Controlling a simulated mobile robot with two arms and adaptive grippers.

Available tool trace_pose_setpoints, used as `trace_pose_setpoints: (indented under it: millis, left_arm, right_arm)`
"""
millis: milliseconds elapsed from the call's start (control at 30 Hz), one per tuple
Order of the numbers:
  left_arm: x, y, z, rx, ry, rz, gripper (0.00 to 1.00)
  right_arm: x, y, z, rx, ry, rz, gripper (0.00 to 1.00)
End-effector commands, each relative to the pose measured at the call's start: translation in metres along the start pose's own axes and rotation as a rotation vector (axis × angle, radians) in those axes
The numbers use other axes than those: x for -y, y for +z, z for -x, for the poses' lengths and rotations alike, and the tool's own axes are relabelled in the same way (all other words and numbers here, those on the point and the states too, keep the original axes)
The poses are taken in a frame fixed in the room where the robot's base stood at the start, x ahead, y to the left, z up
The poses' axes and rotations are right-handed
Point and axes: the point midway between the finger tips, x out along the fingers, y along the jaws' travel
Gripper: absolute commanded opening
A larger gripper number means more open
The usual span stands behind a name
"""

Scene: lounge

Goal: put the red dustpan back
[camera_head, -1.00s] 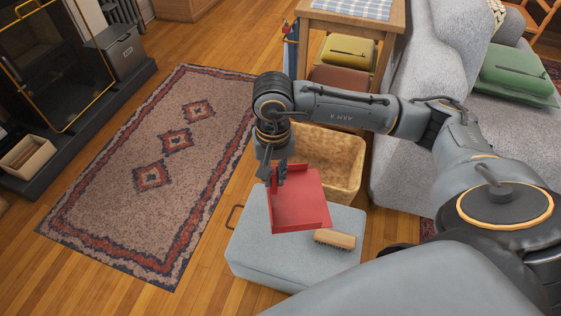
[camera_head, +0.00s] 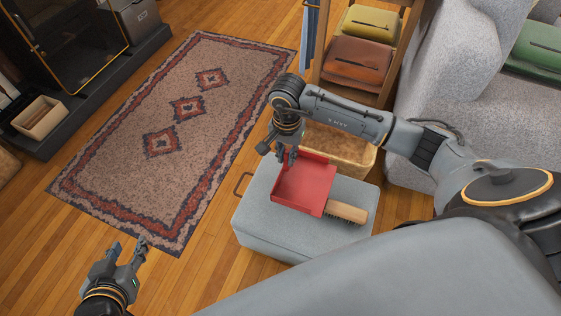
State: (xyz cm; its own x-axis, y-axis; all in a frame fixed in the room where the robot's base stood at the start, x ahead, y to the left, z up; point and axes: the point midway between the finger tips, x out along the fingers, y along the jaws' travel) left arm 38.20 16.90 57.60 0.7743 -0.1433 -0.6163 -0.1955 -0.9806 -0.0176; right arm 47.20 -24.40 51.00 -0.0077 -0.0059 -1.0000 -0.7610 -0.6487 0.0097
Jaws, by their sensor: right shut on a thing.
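The red dustpan (camera_head: 303,186) is over the top of the grey-blue ottoman (camera_head: 262,226), its open tray facing up. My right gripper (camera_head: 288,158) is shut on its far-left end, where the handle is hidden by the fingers. I cannot tell whether the pan touches the ottoman. A wooden brush with dark bristles (camera_head: 347,212) lies on the ottoman beside the pan's near-right corner. My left gripper (camera_head: 129,248) is open and empty at lower left, above the wood floor and near the rug's front edge.
A wicker basket (camera_head: 345,157) stands behind the ottoman, partly hidden by my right arm. A grey sofa (camera_head: 450,75) is at right. The patterned rug (camera_head: 215,135) is clear.

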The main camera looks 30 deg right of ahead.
Motion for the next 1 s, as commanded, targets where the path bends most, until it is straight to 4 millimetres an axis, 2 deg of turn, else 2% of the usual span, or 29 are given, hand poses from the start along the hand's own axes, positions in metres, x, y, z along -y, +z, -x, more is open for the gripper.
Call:
trace_pose_setpoints:
  millis: [33, 200, 467, 700, 833, 1000]
  left_arm:
    - [-0.002, -0.010, -0.004, -0.060, 0.004, -0.001, 0.40]
    - [-0.007, -0.045, -0.005, -0.234, 0.015, -0.002, 0.40]
    - [-0.010, -0.068, -0.001, -0.353, 0.021, -0.002, 0.40]
    - [-0.015, -0.106, 0.011, -0.569, 0.035, 0.000, 0.40]
    - [-0.017, -0.117, 0.017, -0.634, 0.039, 0.001, 0.40]
    - [-0.017, -0.119, 0.019, -0.644, 0.039, 0.002, 0.40]
  right_arm:
    - [0.006, -0.003, -0.010, 0.003, -0.002, -0.002, 0.00]
    - [0.019, -0.013, -0.027, 0.001, -0.003, 0.000, 0.00]
    - [0.027, -0.019, -0.039, 0.001, -0.002, 0.001, 0.00]
    - [0.028, -0.019, -0.064, 0.002, -0.002, 0.000, 0.00]
    - [0.028, -0.020, -0.070, 0.000, -0.001, 0.001, 0.00]
    - [0.028, -0.020, -0.070, -0.001, -0.001, 0.001, 0.00]
